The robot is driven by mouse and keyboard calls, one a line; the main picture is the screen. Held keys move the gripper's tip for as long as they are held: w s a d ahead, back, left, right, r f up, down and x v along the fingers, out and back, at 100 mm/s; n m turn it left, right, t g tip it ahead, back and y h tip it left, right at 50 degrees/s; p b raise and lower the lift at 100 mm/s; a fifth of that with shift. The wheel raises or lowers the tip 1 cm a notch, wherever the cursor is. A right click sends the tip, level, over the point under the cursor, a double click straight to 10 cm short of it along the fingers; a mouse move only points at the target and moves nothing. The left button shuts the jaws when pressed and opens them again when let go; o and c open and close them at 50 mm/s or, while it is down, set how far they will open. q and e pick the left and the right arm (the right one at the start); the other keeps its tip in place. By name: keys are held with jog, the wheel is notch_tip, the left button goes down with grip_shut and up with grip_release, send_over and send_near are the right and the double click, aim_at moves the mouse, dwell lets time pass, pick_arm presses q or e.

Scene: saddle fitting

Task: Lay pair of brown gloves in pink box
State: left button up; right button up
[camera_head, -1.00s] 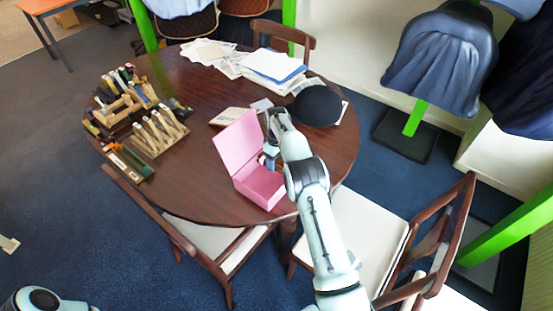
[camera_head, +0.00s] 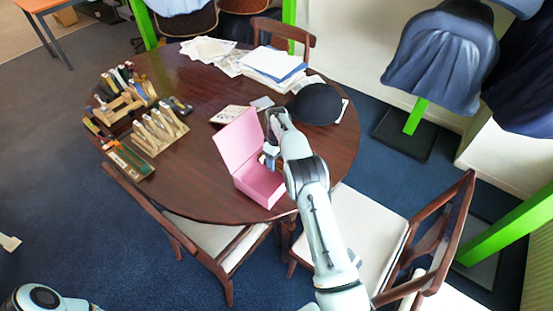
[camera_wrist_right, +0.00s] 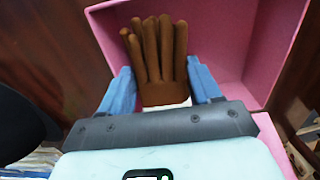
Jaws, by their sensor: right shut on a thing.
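The pink box (camera_head: 262,186) stands open on the round table, its lid (camera_head: 238,140) raised on the left. The brown gloves (camera_wrist_right: 158,50) show in the right wrist view, fingers pointing away, over the box's interior (camera_wrist_right: 215,40). My right gripper (camera_wrist_right: 165,88) is shut on the gloves, with a blue finger on each side of them. In the head view my right gripper (camera_head: 270,158) is at the box's far right side, and the gloves are hidden there. I cannot tell whether the gloves touch the box floor. My left gripper is out of view.
A black cap (camera_head: 316,104) lies right behind my right gripper. Papers (camera_head: 272,66) cover the back of the round table (camera_head: 200,185). Wooden racks with tools (camera_head: 158,130) stand at the left. Chairs surround the table.

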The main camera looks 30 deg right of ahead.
jog(key=shift+f, duration=0.35)
dwell(0.7)
dwell(0.5)
jog(key=o, duration=1.3)
jog(key=shift+c, duration=0.2)
jog(key=shift+r, duration=0.1)
jog(key=shift+w+d+r, duration=0.15)
jog(key=shift+r, duration=2.3)
